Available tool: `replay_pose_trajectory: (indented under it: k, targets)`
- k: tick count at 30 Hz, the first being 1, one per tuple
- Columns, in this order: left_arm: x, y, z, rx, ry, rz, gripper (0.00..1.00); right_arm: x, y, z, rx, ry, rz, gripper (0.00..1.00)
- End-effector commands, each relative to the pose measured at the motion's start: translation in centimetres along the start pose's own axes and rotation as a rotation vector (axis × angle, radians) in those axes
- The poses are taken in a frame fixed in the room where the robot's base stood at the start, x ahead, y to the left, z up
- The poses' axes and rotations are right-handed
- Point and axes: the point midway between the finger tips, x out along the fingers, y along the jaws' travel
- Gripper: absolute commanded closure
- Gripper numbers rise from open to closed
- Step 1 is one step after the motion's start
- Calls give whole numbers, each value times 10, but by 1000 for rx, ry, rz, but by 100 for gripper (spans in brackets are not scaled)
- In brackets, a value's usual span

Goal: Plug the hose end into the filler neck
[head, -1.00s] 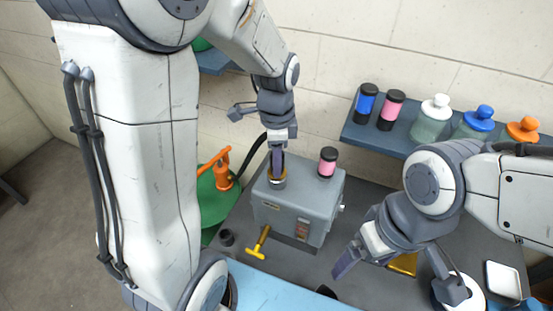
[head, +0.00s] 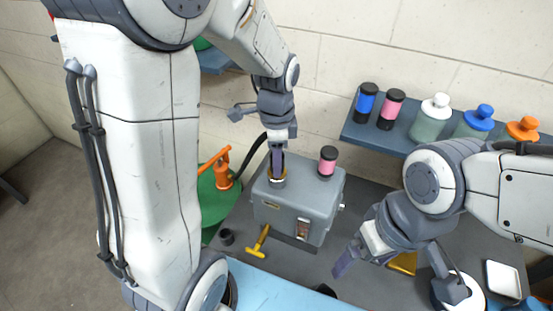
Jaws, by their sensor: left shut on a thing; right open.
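My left gripper (head: 277,164) points down over the top of a grey box-shaped unit (head: 290,213) and is shut on the hose end, which is mostly hidden by the fingers. A brass-coloured ring (head: 284,182) shows at the fingertips, at the filler neck on the unit's top. I cannot tell whether the hose end is inside the neck or only above it. A black hose (head: 254,152) curves from the gripper down to the left toward an orange pump (head: 223,174). My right gripper (head: 346,260) is open and empty, in front and to the right of the unit.
A pink jar with a black lid (head: 327,161) stands on the unit's top. A shelf (head: 358,134) holds several bottles. A white tray (head: 503,280) is at the right.

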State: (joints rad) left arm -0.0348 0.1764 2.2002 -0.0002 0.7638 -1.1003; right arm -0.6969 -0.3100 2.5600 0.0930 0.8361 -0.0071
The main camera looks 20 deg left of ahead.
Motion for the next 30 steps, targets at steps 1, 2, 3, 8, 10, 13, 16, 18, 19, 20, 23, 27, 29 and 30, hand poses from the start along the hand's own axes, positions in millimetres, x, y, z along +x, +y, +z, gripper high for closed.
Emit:
replay_pose_trajectory:
  k: [1, 2, 3, 8, 10, 13, 16, 18, 19, 20, 23, 27, 29, 30]
  targets:
    - [2, 0, 0, 0, 0, 0, 100, 2, 0, 0, 0, 0, 0, 5]
    - [3, 0, 0, 0, 0, 0, 100, 2, 0, 0, 0, 0, 0, 5]
    - [3, 0, 0, 0, 0, 0, 100, 3, 0, 0, 0, 0, 0, 5]
    - [7, 0, 0, 0, 0, 0, 100, 5, 0, 0, 0, 0, 0, 5]
    - [8, 0, 0, 0, 0, 0, 100, 6, 0, 0, 0, 0, 0, 5]
    - [10, 0, 0, 0, 0, 0, 100, 7, 0, 0, 0, 0, 0, 5]
    - [9, 0, 0, 0, 0, 0, 24, 6, 0, 0, 0, 0, 0, 5]
    - [9, 0, 0, 0, 0, 0, 24, 6, 0, 0, 0, 0, 0, 5]
    - [9, 0, 0, 0, 0, 0, 24, 6, 0, 0, 0, 0, 0, 5]
    - [9, 0, 0, 0, 0, 0, 24, 6, 0, 0, 0, 0, 0, 5]
    - [9, 0, 0, 0, 0, 0, 24, 6, 0, 0, 0, 0, 0, 5]
    - [6, 0, 0, 0, 0, -1, 24, 7, 0, 0, 0, 0, 0, 5]
    - [1, -1, 0, 0, 1, -3, 24, 9, 1, 0, 0, 0, 0, 5]
    - [-4, -1, 0, 0, 2, -3, 24, 10, 1, 1, 1, 0, 0, 5]
